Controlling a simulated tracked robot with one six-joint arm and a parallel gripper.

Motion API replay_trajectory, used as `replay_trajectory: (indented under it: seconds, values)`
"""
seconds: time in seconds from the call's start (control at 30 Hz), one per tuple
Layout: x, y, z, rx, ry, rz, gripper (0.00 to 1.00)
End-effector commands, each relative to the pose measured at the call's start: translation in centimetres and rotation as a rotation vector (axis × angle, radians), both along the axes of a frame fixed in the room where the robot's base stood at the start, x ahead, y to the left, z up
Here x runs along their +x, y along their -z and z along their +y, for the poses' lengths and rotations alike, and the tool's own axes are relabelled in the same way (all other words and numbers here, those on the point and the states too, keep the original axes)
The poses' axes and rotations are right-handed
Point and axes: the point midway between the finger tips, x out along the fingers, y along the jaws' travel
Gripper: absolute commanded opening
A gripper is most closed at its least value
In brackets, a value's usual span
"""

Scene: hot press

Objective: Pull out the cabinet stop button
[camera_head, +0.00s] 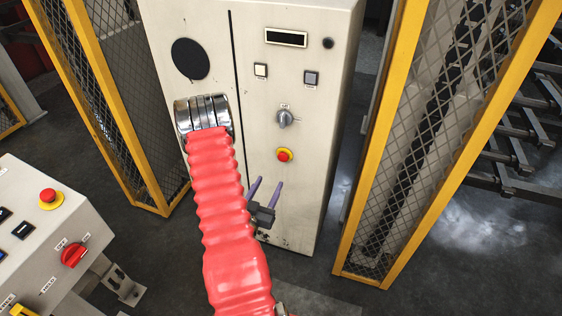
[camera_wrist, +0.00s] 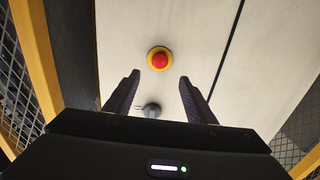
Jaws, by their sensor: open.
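The cabinet stop button (camera_head: 284,155) is a red mushroom head on a yellow ring, on the front of the cream cabinet (camera_head: 296,208). In the wrist view the stop button (camera_wrist: 159,60) shows beyond the fingertips, roughly midway between them. My gripper (camera_head: 265,182) is open, with two purple fingers apart and nothing between them. In the head view it is below and left of the button. The gripper's fingers (camera_wrist: 158,78) show dark in the wrist view. Fingers and button look apart; the exact gap cannot be told.
A grey rotary knob (camera_head: 285,118) sits above the button, with two square buttons and a display higher up. Yellow mesh fences (camera_head: 405,150) stand on both sides of the cabinet. A control desk (camera_head: 45,230) at left carries another red button (camera_head: 48,195) and a red knob (camera_head: 74,255).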

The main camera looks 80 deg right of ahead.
Motion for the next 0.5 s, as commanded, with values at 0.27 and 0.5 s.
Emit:
replay_trajectory:
  seconds: [0.27, 0.5]
  values:
    - [-0.4, -0.1, -3.2, -0.002, 0.003, -0.003, 0.50]
    - [-0.7, -0.1, -7.0, -0.002, 0.002, -0.002, 0.50]
